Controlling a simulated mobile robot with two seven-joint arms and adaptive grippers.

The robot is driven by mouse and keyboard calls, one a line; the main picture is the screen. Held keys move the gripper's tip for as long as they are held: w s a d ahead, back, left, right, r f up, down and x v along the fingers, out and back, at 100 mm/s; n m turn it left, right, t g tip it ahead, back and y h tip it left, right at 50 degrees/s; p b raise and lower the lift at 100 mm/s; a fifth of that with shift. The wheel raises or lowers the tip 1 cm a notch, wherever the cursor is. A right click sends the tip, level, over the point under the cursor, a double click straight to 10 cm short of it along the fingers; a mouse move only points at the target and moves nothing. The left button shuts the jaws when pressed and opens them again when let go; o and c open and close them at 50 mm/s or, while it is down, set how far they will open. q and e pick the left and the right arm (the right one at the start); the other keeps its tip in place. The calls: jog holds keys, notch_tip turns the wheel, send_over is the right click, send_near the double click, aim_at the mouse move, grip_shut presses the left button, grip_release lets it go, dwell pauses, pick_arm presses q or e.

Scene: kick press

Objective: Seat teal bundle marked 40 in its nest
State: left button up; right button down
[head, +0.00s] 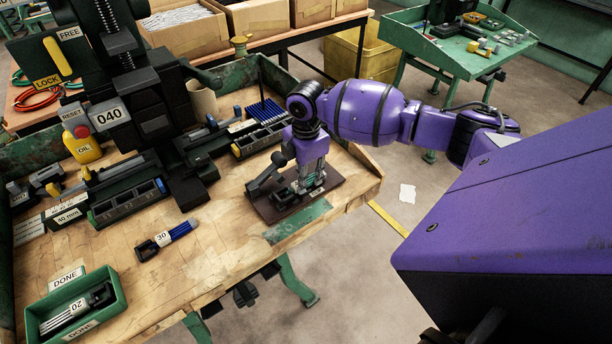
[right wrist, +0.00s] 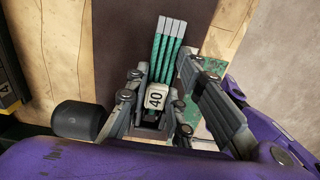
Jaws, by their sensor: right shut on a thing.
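The teal bundle (head: 312,173) has a white tag marked 40. In the right wrist view the bundle (right wrist: 168,50) lies between the finger pads, with its strips pointing to the top of the picture and its tag near the palm. My right gripper (head: 305,182) is shut on it above a dark brown board (head: 332,200) at the bench's right side. I cannot tell whether the bundle touches the board. A long dark holder (head: 125,203) with a 40 mm label (head: 68,216) stands at the left, in front of the press. My left gripper is out of view.
The black press (head: 150,110) marked 040 stands at the back left. A blue bundle marked 30 (head: 167,239) lies on the open bench. A green DONE tray (head: 33,318) at front left holds a bundle marked 20.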

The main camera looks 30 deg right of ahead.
jog(key=shift+f, duration=0.2)
dwell(0.6)
jog(key=c, duration=1.5)
grip_release()
jog(key=shift+o, duration=0.2)
